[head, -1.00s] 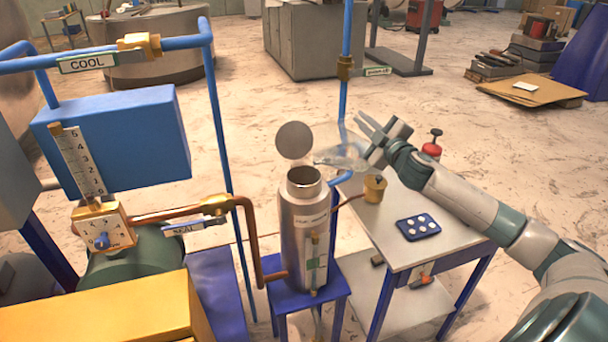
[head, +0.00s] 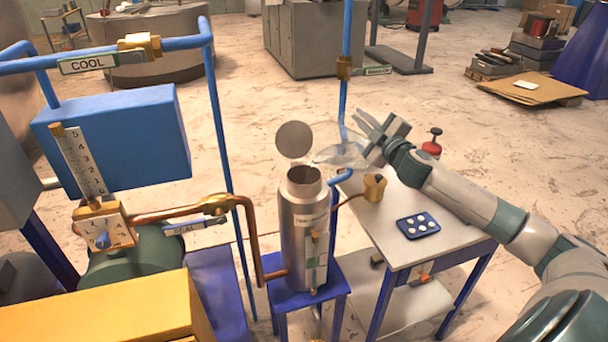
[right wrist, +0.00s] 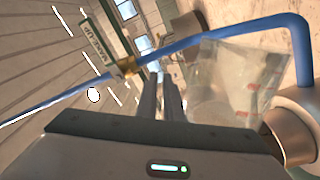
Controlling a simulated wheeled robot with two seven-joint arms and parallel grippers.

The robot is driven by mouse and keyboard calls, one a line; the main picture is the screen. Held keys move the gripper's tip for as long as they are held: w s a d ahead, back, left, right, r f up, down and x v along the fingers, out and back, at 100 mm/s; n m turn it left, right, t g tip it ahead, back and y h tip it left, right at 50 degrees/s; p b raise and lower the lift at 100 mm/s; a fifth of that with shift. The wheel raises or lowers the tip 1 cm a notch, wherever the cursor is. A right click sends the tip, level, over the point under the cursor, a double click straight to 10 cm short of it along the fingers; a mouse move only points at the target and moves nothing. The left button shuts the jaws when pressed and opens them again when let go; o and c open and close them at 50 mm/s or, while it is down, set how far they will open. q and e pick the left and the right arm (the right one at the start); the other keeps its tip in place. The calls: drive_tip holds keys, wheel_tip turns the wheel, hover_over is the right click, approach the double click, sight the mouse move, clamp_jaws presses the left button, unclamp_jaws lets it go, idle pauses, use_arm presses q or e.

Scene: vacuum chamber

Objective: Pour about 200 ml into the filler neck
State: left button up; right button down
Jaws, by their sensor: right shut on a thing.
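A steel cylindrical vessel (head: 303,235) stands upright on a blue stand, its round open neck (head: 303,182) facing up. A grey round lid (head: 294,139) stands raised behind the neck. My right gripper (head: 372,128) is shut on a clear, see-through container (head: 338,154), which looks tilted with its far end toward the neck. The container is to the right of and above the neck, apart from it. It also shows in the right wrist view (right wrist: 225,90), right of the fingers (right wrist: 160,100). Its liquid level cannot be made out. My left gripper is out of view.
A blue pipe (head: 344,100) rises behind the container, with a bent blue pipe near the neck. A white-topped side table (head: 400,255) holds a brass pot (head: 375,188) and a blue tray (head: 419,226) with white discs. A copper pipe (head: 245,240) runs left of the vessel.

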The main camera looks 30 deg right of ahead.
drive_tip(key=shift+w+a+r+n+p, duration=0.1)
drive_tip(key=shift+a+r+n+p, duration=0.6)
drive_tip(key=shift+a+r+n, duration=0.15)
idle(3.0)
drive_tip(key=shift+d, duration=0.1)
drive_tip(key=f+m+b, duration=0.1)
drive_tip(key=d+f+m+b, duration=0.1)
drive_tip(key=d+f+m, duration=0.1)
drive_tip(key=shift+s+d+f+b, duration=0.2)
drive_tip(key=shift+d+f+b, duration=0.05)
drive_tip(key=shift+f+b, duration=0.15)
drive_tip(key=shift+w+d+r, duration=0.1)
drive_tip(key=shift+d+r, duration=0.05)
drive_tip(key=shift+r, duration=0.05)
drive_tip(key=shift+r, duration=0.1)
drive_tip(key=shift+d+f+m+p, duration=0.3)
drive_tip(key=shift+d+f+m, duration=0.2)
drive_tip(key=shift+m, duration=0.45)
drive_tip(key=shift+f, duration=0.1)
idle(0.9)
